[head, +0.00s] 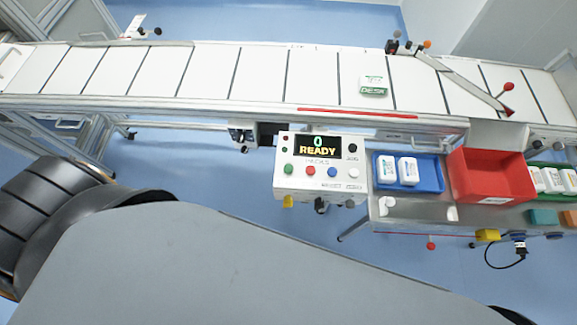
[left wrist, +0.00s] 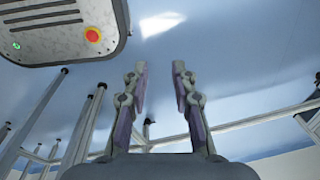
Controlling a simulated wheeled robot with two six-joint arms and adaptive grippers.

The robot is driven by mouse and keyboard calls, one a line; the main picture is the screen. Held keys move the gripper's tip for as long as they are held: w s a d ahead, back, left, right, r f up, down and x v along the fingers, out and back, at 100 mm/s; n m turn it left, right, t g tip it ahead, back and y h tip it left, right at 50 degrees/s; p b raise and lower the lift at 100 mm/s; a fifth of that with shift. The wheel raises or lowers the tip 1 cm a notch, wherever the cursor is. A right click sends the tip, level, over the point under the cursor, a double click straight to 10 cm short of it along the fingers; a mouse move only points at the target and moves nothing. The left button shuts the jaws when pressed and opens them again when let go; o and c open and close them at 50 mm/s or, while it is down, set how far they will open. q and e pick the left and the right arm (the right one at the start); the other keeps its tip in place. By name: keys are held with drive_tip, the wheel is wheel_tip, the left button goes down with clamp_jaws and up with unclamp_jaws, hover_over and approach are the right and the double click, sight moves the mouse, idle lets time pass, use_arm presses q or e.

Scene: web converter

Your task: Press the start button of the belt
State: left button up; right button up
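The control box (head: 322,168) stands below the belt in the head view. Its display (head: 317,146) reads "0 READY". A row of buttons runs along its face: a green button (head: 288,169) at the left, then a red button (head: 310,170), a blue button (head: 332,171) and a white button (head: 353,173). The button labels are too small to read. The white belt (head: 260,73) with dark cross strips runs across the top. My left gripper (left wrist: 160,68) shows only in the left wrist view, open and empty, with its fingers apart. My right gripper is not in view.
A pack (head: 374,86) with a green label lies on the belt. Right of the control box are a blue tray (head: 428,184) with two white packs, a red bin (head: 490,177) and several more packs. A diverter arm (head: 465,83) crosses the belt's right part.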

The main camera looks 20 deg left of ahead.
use_arm(q)
clamp_jaws()
idle(1.1)
